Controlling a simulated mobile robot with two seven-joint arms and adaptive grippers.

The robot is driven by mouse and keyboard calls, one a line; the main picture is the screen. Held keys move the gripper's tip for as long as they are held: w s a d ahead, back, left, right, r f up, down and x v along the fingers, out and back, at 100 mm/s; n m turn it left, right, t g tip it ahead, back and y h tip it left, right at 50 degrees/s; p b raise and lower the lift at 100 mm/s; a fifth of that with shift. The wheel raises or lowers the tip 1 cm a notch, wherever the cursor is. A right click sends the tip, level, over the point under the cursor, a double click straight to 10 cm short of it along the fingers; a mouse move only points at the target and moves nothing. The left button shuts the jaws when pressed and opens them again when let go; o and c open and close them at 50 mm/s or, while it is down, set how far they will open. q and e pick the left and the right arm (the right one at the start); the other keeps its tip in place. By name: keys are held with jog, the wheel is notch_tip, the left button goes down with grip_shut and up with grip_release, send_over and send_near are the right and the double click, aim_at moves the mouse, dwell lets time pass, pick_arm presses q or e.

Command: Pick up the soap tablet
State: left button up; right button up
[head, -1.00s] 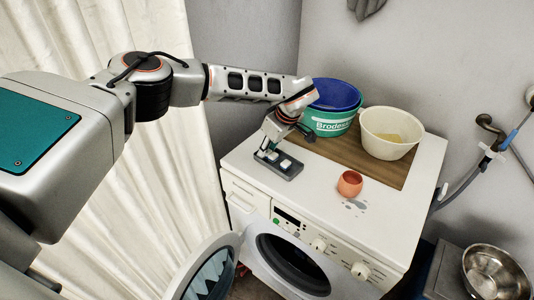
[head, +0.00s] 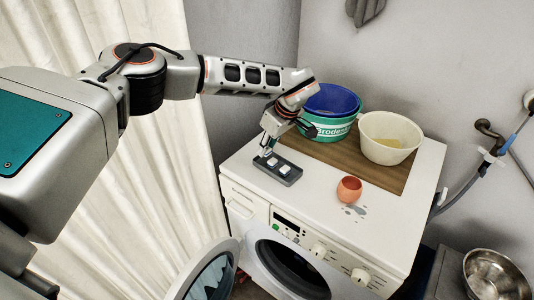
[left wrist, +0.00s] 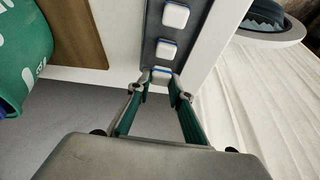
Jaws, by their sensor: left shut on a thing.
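A grey tray (head: 291,180) lies at the left front of the white washing machine's top and holds white soap tablets with blue edges. Two tablets show in the head view, one (head: 272,161) nearer the gripper and one (head: 285,170) beyond it. In the left wrist view three stand in a row: the far one (left wrist: 176,15), the middle one (left wrist: 166,50) and the nearest one (left wrist: 161,75). My left gripper (left wrist: 162,92) is shut on the nearest tablet, at the tray's end; in the head view its fingers (head: 266,149) point down there. My right gripper is not in view.
A blue-and-green tub (head: 330,127) and a cream bowl (head: 388,137) stand on a brown board (head: 350,150) behind. An orange cup (head: 349,189) stands on the machine top near small grey puddles. The machine's round door (head: 210,275) hangs open below.

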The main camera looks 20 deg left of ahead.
pick_arm(q)
notch_tip(320, 180, up, 17)
jog(key=shift+f, duration=0.15)
